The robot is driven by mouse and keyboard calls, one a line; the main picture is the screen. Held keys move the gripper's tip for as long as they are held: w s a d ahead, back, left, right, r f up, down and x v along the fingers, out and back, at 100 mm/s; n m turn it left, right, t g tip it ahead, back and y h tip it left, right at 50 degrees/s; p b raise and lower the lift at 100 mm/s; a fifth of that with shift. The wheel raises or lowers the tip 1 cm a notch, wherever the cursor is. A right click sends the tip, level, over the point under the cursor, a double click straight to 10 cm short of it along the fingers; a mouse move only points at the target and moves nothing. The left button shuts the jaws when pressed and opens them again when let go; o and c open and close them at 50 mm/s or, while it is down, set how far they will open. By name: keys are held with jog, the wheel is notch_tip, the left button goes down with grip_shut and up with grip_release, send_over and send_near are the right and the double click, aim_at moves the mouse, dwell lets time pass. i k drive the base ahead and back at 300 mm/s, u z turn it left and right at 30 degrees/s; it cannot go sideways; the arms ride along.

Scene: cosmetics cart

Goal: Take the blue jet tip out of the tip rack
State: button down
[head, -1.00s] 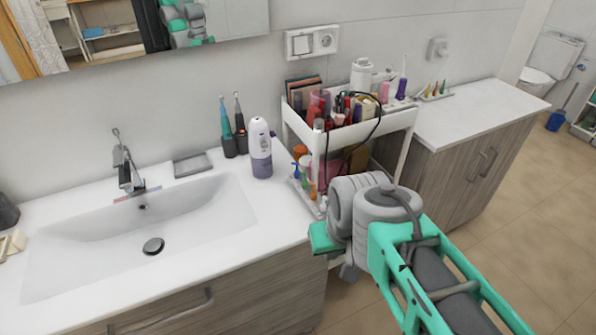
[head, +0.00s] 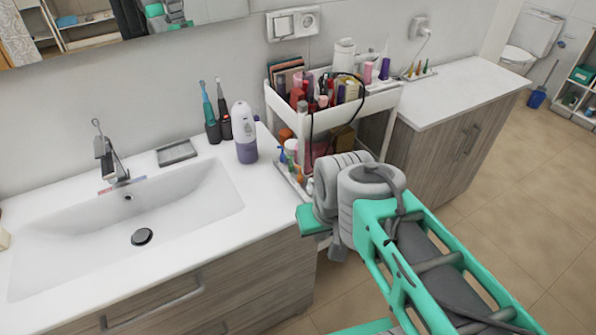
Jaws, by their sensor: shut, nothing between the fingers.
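A white rack (head: 292,180) stands low by the near left side of the cart, beside the sink counter. It holds small coloured tips, and a blue one (head: 282,154) stands at its left end next to an orange one (head: 299,175). A second small rack (head: 418,76) with several coloured tips, green and orange among them, stands on the right counter. I cannot tell for sure which is the tip rack. My arm reaches in from the lower right, its grey and teal joints near the cart's front. My gripper's fingers do not show.
The white cart (head: 335,117) is crowded with bottles and tubes, and a black cable hangs over its front. A white and purple bottle (head: 245,135) and two electric toothbrushes (head: 212,130) stand on the sink counter (head: 215,245). The right counter (head: 455,98) is mostly bare.

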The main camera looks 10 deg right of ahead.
aim_at(282, 156)
jog(key=z, duration=0.05)
jog(key=k, duration=0.5)
jog(key=z, duration=0.75)
jog(key=i, duration=0.8)
jog(key=u, duration=3.2)
jog(key=i, duration=0.5)
jog(key=u, duration=0.1)
